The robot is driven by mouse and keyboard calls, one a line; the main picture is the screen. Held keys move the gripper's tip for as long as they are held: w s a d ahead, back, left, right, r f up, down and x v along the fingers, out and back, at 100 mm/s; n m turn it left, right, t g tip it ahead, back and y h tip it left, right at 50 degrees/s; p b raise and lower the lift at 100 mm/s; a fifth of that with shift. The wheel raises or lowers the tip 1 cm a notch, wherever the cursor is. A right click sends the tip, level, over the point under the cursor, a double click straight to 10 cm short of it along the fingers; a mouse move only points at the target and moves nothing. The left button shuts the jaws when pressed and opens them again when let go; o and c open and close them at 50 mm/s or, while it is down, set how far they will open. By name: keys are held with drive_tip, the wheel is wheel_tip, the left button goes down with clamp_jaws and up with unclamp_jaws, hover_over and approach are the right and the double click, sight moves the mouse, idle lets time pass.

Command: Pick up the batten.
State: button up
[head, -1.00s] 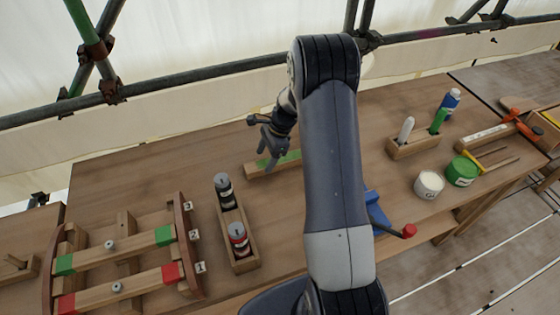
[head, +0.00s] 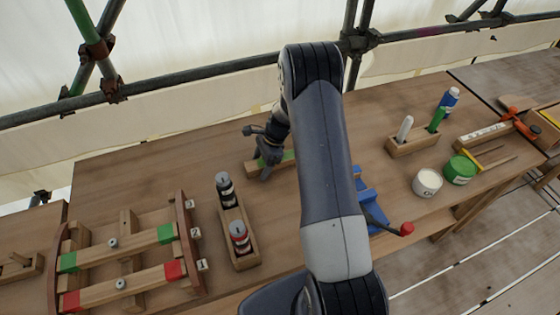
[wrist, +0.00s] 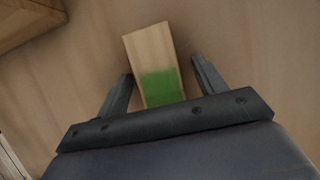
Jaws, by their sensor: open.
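The batten (head: 251,169) is a pale wooden bar with a green-painted part, lying on the workbench. In the head view my arm hides its right part. In the wrist view the batten (wrist: 151,55) shows its bare end and green band between my fingers. My gripper (head: 264,172) is over the batten's left part in the head view. In the wrist view my gripper (wrist: 160,82) is open, with one finger on each side of the batten and a visible gap on both sides. I cannot tell the exact height of the fingertips.
A wooden tray (head: 248,262) with two dark-topped bottles stands left of my arm. A slatted frame (head: 125,278) with green and red-ended bars is further left. A blue clamp (head: 372,208) is just right of my arm.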

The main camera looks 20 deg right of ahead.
drive_tip(key=shift+c, duration=0.4)
drive_tip(key=c, duration=1.2)
drive_tip(key=shift+r+p, duration=0.2)
drive_tip(key=shift+p, duration=0.1)
